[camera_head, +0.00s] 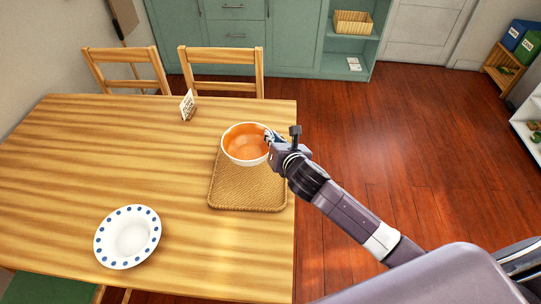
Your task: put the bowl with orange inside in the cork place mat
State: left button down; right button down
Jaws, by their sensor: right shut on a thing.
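The bowl (246,147), white outside and orange inside, is at the right part of the wooden table. It overlaps the far part of the cork place mat (247,190) in the camera_head view. I cannot tell whether it rests on the mat or is held just above it. My right gripper (272,138) comes in from the right and is shut on the bowl's right rim. The fingertips are partly hidden by the gripper's body. The near part of the mat is bare. My left gripper is not in view.
A white plate with blue dots (130,237) lies at the near left of the wooden table (90,165). A small standing card (187,105) is near the far edge. Two wooden chairs (222,70) stand behind. The table's left and middle are clear.

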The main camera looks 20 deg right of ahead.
notch_tip(320, 180, down, 8)
jog(key=shift+r+b, duration=0.1)
jog(key=shift+b, duration=0.3)
jog(key=c, duration=2.1)
grip_release()
jog(key=v, duration=1.2)
